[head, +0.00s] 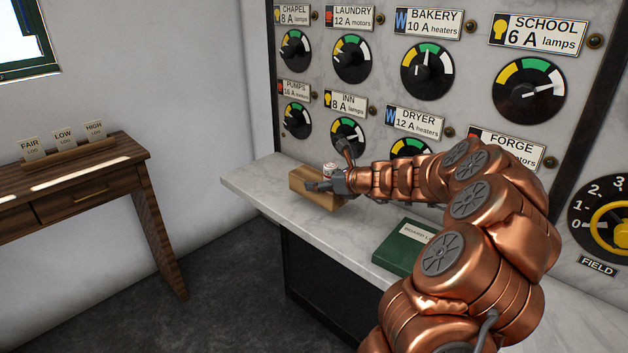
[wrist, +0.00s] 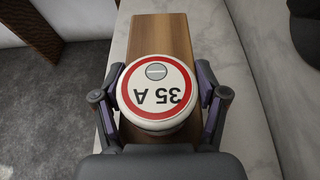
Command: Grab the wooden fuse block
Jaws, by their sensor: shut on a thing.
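The wooden fuse block (head: 302,181) is a light brown box at the left part of the marble shelf. It also shows in the wrist view (wrist: 158,38), running away from me. A round white fuse (wrist: 157,90) with a red ring and "35 A", upside down in that view, sits on top of the block. It shows small in the head view (head: 331,168). My gripper (head: 326,184) is shut on the block, one finger along each side, with the fuse between them, as the wrist view (wrist: 160,108) shows. The near end of the block is partly hidden by my gripper.
The marble shelf (head: 262,187) runs below a panel of dials and labels. A green book (head: 405,245) lies on it right of the block. A wooden desk (head: 100,170) with FAIR, LOW and HIGH cards stands at left, with open floor between.

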